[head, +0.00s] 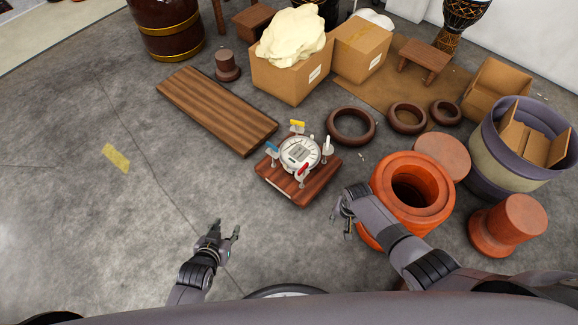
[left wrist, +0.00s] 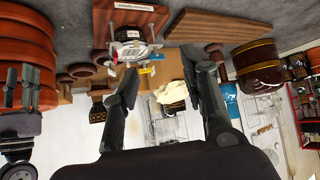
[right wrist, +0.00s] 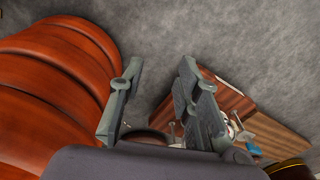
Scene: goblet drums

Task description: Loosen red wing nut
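A round white device with a dial (head: 299,153) sits on a brown wooden board (head: 290,190) on the floor. Around it stand posts with coloured wing nuts: the red wing nut (head: 303,169) at the front, a blue one (head: 271,147) left, a yellow one (head: 297,124) at the back and a white one (head: 327,143) right. My left gripper (head: 228,233) is open and empty, front left of the board. My right gripper (head: 341,216) is open and empty, right of the board beside the orange drum. In the right wrist view, its finger partly hides the board (right wrist: 232,100).
The large orange drum body (head: 400,170) stands close to my right gripper. Dark rings (head: 351,126), a long plank (head: 215,108) and cardboard boxes (head: 290,80) lie behind the board. The floor left of the board is clear except for a yellow strip (head: 116,158).

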